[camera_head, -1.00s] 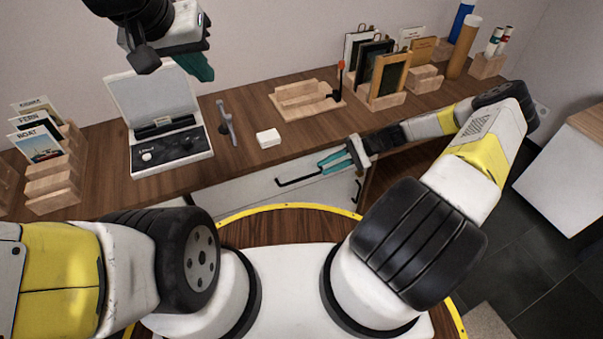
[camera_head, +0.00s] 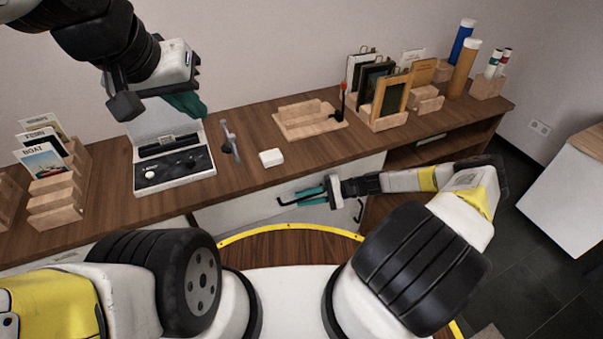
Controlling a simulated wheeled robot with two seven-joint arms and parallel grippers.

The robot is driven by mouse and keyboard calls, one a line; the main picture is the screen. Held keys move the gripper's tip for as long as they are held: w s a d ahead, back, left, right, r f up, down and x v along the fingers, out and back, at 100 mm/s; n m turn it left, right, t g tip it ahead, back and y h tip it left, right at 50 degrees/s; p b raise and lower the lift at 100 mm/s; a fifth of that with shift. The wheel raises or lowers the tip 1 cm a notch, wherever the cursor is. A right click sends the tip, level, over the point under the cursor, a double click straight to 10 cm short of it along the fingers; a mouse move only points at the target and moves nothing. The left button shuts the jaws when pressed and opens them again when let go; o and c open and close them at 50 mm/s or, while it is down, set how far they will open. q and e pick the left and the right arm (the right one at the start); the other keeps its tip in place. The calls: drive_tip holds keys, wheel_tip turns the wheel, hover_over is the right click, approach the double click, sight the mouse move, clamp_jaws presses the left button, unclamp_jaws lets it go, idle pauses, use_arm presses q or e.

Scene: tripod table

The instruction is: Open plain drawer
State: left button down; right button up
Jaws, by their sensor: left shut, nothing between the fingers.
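The plain drawer (camera_head: 235,213) has a white front under the wooden tabletop, with no label visible on it. Its front looks close under the table edge, and no inside shows. Its black bar handle (camera_head: 287,202) is partly covered by my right gripper (camera_head: 305,196). The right gripper's teal fingers are apart, one above the other, at the right part of the handle. I cannot tell whether they touch it. My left gripper (camera_head: 190,104) has shut teal fingers and hangs empty in front of the open case's lid, above the table.
On the tabletop (camera_head: 255,182) stand a card rack (camera_head: 58,205), an open case (camera_head: 172,172), a small white block (camera_head: 271,158), a wooden tray (camera_head: 310,122) and framed pictures (camera_head: 392,98). A dark vertical handle (camera_head: 360,211) and open shelf (camera_head: 435,152) lie right of the drawer.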

drive_tip(key=shift+c, duration=0.4)
clamp_jaws()
idle(1.1)
